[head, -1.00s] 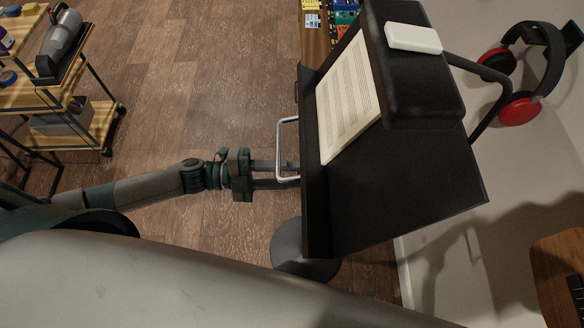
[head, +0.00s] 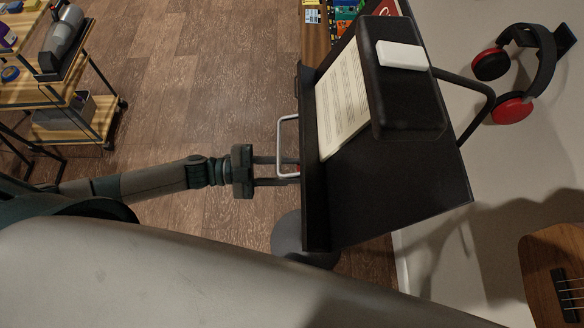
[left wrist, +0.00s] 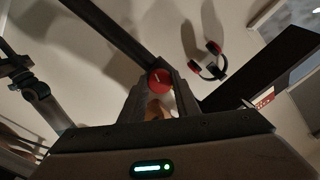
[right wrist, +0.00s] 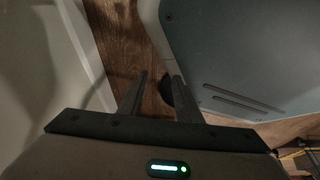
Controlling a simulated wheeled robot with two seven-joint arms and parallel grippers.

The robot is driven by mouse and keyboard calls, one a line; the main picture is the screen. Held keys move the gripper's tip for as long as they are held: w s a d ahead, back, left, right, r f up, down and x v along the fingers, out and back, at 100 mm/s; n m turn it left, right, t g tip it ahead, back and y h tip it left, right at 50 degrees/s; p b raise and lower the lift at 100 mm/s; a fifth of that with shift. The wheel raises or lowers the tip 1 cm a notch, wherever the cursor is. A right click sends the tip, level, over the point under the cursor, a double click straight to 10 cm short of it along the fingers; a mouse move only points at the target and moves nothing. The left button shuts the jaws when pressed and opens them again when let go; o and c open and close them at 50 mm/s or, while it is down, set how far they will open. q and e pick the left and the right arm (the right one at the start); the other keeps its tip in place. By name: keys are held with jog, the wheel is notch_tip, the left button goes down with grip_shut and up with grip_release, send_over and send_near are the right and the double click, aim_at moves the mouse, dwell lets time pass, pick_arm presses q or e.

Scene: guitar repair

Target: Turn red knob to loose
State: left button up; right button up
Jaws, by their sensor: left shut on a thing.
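The red knob (left wrist: 158,79) shows in the left wrist view, round with a pale line on its face. My left gripper (left wrist: 158,90) has one finger on each side of the knob and is shut on it. In the head view my left gripper (head: 297,170) reaches in from the left to the music stand (head: 375,190), behind its pale wire handle. There the knob is mostly hidden behind the stand's edge. My right gripper (right wrist: 160,78) is open and empty in the right wrist view, above the wood floor. It is not in the head view.
Sheet music (head: 343,105) and a black lamp-like block (head: 412,100) are on the stand. Headphones (head: 513,108) hang on the wall at right. A guitar (head: 545,255) is at lower right. A shelf cart (head: 75,115) stands far left. The floor between is clear.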

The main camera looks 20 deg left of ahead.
pick_arm(q)
jog(key=o, duration=1.1)
jog(key=shift+c, duration=0.2)
jog(key=shift+a, duration=0.1)
jog(key=b+v, duration=0.4)
jog(key=v, duration=1.3)
jog(key=shift+b, duration=0.3)
pick_arm(e)
jog(key=w+a+r+t, duration=0.1)
jog(key=w+a+r, duration=0.1)
jog(key=w, duration=0.4)
jog(key=w+a+r+t+y, duration=0.1)
jog(key=w+a+t, duration=0.1)
jog(key=w, duration=0.4)
jog(key=shift+a+r, duration=0.2)
jog(key=shift+r, duration=0.15)
pick_arm(q)
jog(key=shift+f, duration=0.1)
